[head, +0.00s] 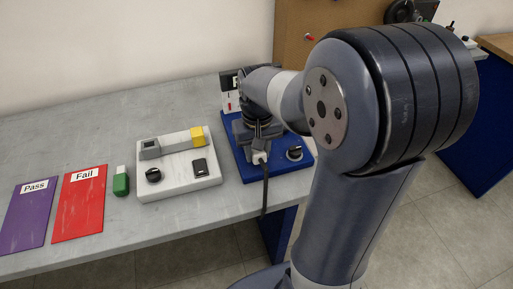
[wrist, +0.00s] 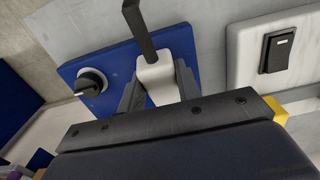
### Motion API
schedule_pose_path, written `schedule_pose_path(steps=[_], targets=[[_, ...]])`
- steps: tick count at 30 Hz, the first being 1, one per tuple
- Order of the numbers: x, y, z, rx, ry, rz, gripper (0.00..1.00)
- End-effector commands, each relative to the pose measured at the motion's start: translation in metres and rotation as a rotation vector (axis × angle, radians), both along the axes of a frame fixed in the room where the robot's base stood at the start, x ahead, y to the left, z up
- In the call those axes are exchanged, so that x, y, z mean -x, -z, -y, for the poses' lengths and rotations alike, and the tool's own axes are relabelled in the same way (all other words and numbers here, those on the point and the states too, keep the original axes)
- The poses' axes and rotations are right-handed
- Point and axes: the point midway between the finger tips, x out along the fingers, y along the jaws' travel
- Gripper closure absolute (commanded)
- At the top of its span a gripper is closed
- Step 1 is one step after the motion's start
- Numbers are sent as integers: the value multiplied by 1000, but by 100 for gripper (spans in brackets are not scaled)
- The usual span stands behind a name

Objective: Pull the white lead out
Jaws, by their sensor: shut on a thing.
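The white lead's plug (wrist: 157,76) sits between the two fingers of my gripper (wrist: 158,88) in the wrist view, and the gripper is shut on it. Its dark cable (wrist: 138,28) runs away from the plug. In the head view the white plug (head: 259,157) shows small below my gripper (head: 251,139), over the blue board (head: 283,175). The cable (head: 265,190) hangs down past the board's front edge. The plug's far end and any socket are hidden by my gripper, so I cannot tell whether it is still plugged in.
The blue board has a black knob (head: 294,153) and a panel (head: 230,100) behind. A white device (head: 180,175) with a yellow block (head: 197,136) stands left. A green-and-white piece (head: 121,182), red Fail mat (head: 80,215) and purple Pass mat (head: 28,222) lie further left.

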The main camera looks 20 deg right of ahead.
Motion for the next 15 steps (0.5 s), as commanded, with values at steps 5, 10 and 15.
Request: schedule_pose_path(steps=[5,10,15], targets=[[7,-3,0,0,0,0,91],[14,-4,0,0,0,0,91],[20,-7,0,0,0,1,91]])
